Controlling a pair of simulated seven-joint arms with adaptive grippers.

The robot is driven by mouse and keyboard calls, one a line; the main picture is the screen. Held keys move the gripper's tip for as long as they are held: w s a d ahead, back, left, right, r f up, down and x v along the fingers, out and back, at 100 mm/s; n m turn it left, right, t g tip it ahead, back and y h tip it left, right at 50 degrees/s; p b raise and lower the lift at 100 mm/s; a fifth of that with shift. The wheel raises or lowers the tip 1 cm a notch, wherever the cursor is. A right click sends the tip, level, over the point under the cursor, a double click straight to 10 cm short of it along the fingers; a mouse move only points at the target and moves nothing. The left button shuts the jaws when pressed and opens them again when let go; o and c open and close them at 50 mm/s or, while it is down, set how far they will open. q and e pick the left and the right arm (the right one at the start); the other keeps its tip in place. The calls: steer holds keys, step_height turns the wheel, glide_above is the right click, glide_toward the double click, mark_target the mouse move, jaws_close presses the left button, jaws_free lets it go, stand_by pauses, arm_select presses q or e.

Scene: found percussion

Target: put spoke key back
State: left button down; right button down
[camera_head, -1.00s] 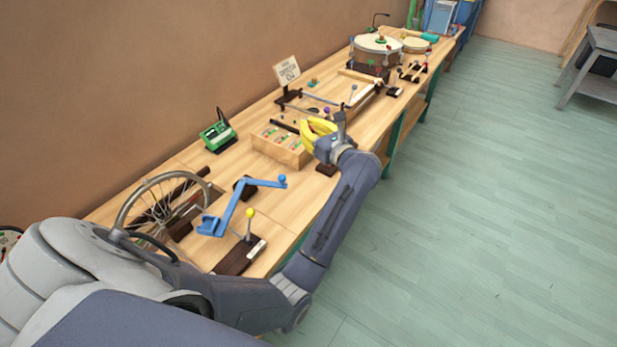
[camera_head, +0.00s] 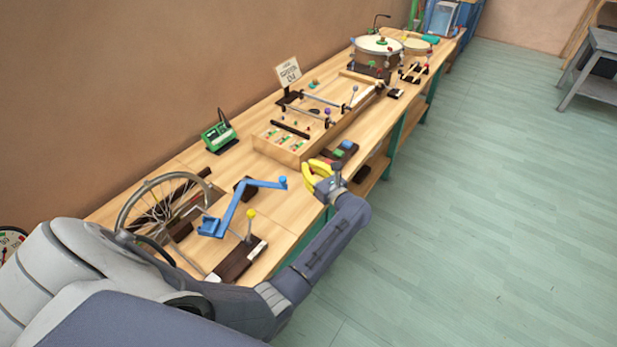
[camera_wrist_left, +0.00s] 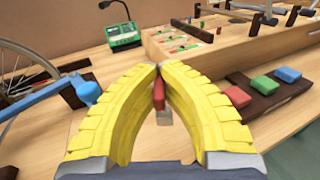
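My left gripper (camera_head: 310,172) has yellow curved fingers and hangs over the front part of the bench. In the left wrist view its fingertips (camera_wrist_left: 159,68) meet around a small red piece with a grey lower end, which looks like the spoke key (camera_wrist_left: 158,93). The key hangs down between the fingers, apart from the bench top. The spoked wheel (camera_head: 150,207) stands at the bench's near left; part of it shows in the left wrist view (camera_wrist_left: 15,72). My right gripper is not in view.
A dark block with red, green and blue pads (camera_wrist_left: 263,85) lies right of the gripper. Behind is a wooden box (camera_head: 282,148). A blue crank arm (camera_head: 240,200), a yellow-knobbed lever (camera_head: 250,214) and a green device (camera_head: 218,135) stand left. Bare bench lies between.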

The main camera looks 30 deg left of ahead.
arm_select(q)
steer(key=shift+f, duration=2.05)
steer(key=shift+f, duration=0.1)
steer(key=c, duration=1.6)
jaws_free()
